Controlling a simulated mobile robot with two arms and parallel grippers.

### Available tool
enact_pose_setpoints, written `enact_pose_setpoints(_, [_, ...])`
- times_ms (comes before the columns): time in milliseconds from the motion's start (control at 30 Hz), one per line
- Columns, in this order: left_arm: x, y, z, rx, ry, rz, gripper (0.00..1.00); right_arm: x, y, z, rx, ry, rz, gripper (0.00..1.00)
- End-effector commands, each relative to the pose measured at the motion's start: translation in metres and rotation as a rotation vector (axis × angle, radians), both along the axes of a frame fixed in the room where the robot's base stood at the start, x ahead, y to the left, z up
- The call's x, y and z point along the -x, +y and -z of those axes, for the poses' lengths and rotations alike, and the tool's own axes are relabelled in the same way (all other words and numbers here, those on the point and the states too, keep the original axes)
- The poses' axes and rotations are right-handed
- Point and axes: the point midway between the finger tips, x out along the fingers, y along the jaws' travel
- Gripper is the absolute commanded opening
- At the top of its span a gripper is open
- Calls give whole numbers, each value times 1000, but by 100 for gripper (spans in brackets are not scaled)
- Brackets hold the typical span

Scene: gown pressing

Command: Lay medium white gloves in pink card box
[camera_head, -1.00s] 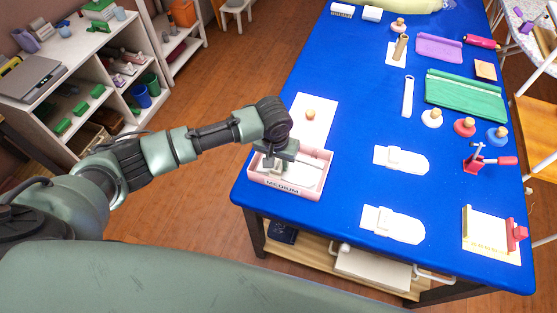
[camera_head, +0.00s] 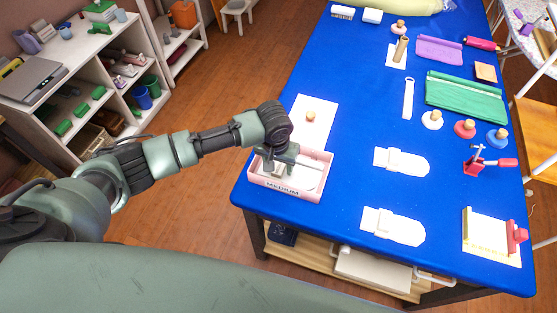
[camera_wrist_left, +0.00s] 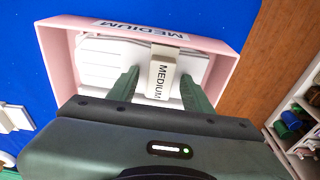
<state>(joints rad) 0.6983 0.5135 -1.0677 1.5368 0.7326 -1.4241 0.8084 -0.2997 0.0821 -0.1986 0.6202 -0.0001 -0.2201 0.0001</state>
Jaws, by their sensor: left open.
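The pink card box (camera_head: 257,184), marked MEDIUM on its front, stands open at the near left corner of the blue table. White gloves with a band reading MEDIUM (camera_wrist_left: 105,64) lie inside the box in the left wrist view. My left gripper (camera_head: 277,168) is over and partly inside the box. Its two fingers (camera_wrist_left: 159,78) are apart, one on each side of the band; I cannot tell whether they touch it. The gripper hides part of the gloves. Two more white glove bundles lie flat on the table, an upper one (camera_head: 402,160) and a lower one (camera_head: 393,226). My right gripper is out of view.
A white card with a wooden knob (camera_head: 311,117) lies just behind the box. Knobbed round stamps (camera_head: 465,128), a green folded cloth (camera_head: 466,97) and a red clamp tool (camera_head: 476,165) lie farther right. Blue tabletop (camera_head: 345,190) is bare right of the box.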

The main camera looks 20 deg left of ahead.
Motion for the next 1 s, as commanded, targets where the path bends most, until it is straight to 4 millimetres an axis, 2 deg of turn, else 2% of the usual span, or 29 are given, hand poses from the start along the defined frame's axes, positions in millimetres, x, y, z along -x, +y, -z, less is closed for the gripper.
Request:
enact_pose_setpoints(167, [1, 0, -21, 2, -3, 0, 50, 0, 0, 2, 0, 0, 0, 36])
enact_pose_setpoints(400, [9, 0, -73, 2, -5, 1, 50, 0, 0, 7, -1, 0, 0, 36])
enact_pose_setpoints(600, [14, 0, -108, 2, -2, -1, 50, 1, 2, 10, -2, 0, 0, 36])
enact_pose_setpoints(800, [17, 1, -124, 1, -1, -1, 50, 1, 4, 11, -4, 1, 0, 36])
enact_pose_setpoints(1000, [18, 1, -125, 1, 0, -1, 50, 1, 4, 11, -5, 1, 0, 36])
